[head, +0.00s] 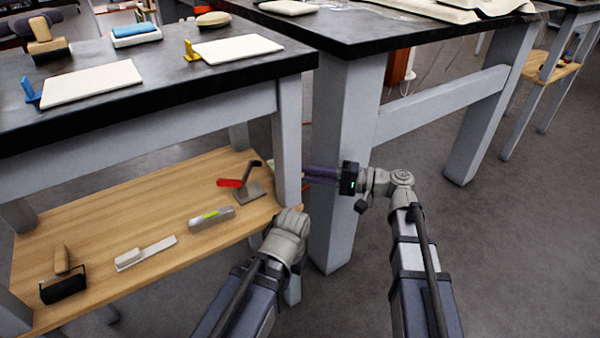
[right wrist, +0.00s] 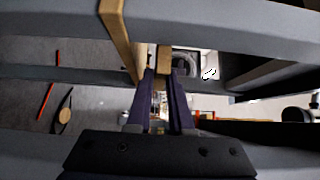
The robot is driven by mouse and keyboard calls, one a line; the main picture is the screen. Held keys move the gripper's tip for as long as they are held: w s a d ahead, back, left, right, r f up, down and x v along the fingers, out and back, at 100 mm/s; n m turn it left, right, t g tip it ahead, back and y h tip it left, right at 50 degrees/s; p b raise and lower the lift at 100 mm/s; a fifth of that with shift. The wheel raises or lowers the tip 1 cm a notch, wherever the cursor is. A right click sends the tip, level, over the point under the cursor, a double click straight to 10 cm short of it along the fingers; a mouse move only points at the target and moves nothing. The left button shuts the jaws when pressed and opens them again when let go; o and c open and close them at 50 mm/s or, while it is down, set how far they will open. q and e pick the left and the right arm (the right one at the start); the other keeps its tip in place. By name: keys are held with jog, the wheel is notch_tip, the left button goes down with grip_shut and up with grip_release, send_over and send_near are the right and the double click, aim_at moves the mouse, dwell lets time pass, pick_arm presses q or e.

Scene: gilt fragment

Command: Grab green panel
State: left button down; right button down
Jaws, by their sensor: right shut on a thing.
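I cannot make out a green panel for certain in either view. My right gripper (head: 312,174) reaches left in the head view, its dark purple fingers beside the grey table leg (head: 287,140) at shelf height. In the right wrist view the two fingers (right wrist: 161,82) are nearly parallel with a narrow gap. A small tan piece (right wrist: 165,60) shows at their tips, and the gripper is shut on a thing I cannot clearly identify. My left arm ends near the shelf corner; its gripper's fingers do not show.
Dark-topped tables with grey legs stand close on the left and ahead. The floor (head: 530,240) at right is clear.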

jog(key=s+d+r+p, duration=0.2)
jog(key=d+r+p, duration=0.1)
jog(key=d, duration=0.8)
jog(key=shift+d+r+p, duration=0.3)
jog(key=shift+r+p, duration=0.1)
jog(key=shift+r, duration=0.2)
jog(key=shift+w, duration=0.1)
